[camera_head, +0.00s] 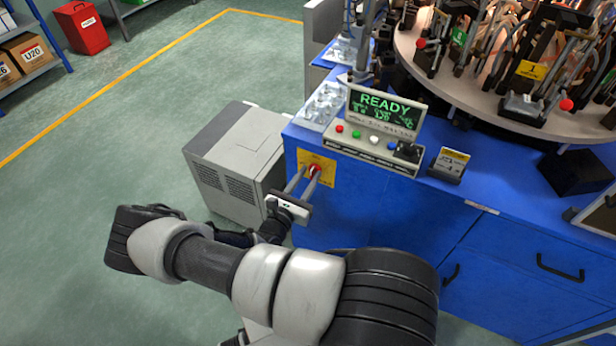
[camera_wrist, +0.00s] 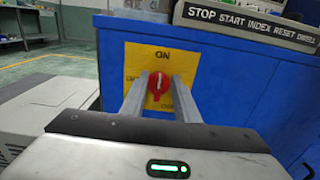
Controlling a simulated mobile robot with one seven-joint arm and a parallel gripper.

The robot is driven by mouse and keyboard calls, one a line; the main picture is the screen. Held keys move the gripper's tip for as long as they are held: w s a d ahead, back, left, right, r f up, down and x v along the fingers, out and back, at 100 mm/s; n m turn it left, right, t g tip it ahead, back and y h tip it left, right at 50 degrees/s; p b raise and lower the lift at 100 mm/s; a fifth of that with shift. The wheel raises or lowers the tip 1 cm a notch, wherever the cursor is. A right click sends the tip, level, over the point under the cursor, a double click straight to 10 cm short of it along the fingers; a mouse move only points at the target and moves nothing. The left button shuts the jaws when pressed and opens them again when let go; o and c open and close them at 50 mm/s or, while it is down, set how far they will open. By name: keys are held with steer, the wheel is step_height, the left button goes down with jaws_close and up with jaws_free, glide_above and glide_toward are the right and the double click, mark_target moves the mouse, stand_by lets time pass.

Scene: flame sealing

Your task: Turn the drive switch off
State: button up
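The drive switch is a red rotary knob (camera_wrist: 158,87) on a yellow plate (camera_wrist: 190,62) on the blue cabinet's front. The plate reads "ON" at the top, with partly hidden words lower left and lower right. The knob's pale pointer mark looks about upright, toward "ON". My gripper (camera_wrist: 159,88) points at the knob, with one finger on each side of it. The fingers look apart, and I cannot tell whether they touch the knob. In the head view the knob (camera_head: 314,169) shows between my gripper's fingertips (camera_head: 308,172).
A control panel (camera_head: 372,146) with several coloured buttons and a "READY" screen (camera_head: 381,108) sits on the blue cabinet (camera_head: 400,215) above the switch. A grey box unit (camera_head: 237,150) stands on the floor to the left. A loaded round table (camera_head: 480,95) is at the upper right.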

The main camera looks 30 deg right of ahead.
steer(key=shift+w+d, duration=0.1)
jaws_close()
steer(key=shift+n, duration=0.4)
steer(key=n, duration=0.3)
steer(key=shift+w+a+f, duration=0.1)
steer(key=shift+w+a, duration=0.1)
steer(key=shift+a, duration=0.05)
steer(key=n, duration=0.3)
steer(key=n+b, duration=0.1)
steer(key=n, duration=0.2)
steer(key=f+n+b, duration=0.1)
steer(key=n, duration=0.2)
steer(key=shift+w+a, duration=0.3)
steer(key=shift+w, duration=0.1)
steer(key=n, duration=0.2)
steer(key=n+b, duration=0.1)
steer(key=n, duration=0.2)
steer(key=shift+f, duration=0.35)
